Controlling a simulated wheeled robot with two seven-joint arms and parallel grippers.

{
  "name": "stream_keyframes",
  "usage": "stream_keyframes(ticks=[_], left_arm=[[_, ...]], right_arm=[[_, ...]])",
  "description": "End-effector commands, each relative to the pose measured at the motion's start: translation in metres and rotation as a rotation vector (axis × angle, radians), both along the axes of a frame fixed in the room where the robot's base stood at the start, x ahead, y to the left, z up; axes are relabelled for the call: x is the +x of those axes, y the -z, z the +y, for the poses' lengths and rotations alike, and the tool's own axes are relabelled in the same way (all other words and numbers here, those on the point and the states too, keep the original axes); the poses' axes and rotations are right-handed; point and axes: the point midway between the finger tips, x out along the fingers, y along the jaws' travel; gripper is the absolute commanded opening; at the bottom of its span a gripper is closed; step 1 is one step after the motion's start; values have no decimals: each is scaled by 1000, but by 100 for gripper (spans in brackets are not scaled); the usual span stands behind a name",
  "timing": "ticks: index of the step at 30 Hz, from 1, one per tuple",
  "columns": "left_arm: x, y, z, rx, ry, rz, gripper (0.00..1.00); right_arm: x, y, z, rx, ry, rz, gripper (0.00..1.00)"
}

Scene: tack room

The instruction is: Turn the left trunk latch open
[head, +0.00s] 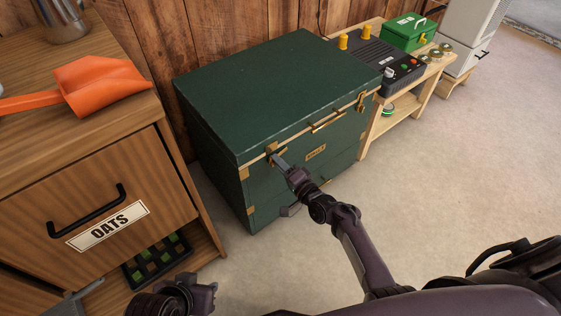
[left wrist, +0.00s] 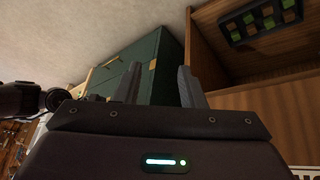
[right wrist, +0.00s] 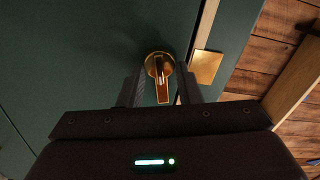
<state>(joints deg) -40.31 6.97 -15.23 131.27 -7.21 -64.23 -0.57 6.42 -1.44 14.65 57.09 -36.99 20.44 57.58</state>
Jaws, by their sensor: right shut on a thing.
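A green trunk (head: 270,95) with brass fittings stands against the wooden wall, its lid shut. The left latch is a brass turn latch (right wrist: 161,75) on the trunk's front, near the left corner, below the lid edge. My right gripper (head: 279,163) reaches this latch in the head view and hides most of it. In the right wrist view the latch lever lies between the fingers of the right gripper (right wrist: 165,90), which is shut on it. The right latch (head: 361,101) shows near the other front corner. My left gripper (left wrist: 158,85) is open and empty, low beside the oats cabinet.
A wooden cabinet with an OATS drawer (head: 108,225) stands at the left, with an orange scoop (head: 97,85) on top. A low wooden bench (head: 405,103) right of the trunk holds a black device and a green box (head: 408,31). The floor in front is clear.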

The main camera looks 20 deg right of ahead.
Motion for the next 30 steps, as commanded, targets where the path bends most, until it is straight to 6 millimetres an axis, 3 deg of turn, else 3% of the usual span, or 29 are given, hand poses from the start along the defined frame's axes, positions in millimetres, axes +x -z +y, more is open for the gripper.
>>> stream_keyframes(ticks=[12, 30], left_arm=[[-3, -2, 12, 37, -20, 56, 36], [-4, -1, 15, 44, -23, 69, 36]], right_arm=[[0, 2, -1, 206, 0, 77, 8], [0, 2, -1, 245, 1, 90, 8]])
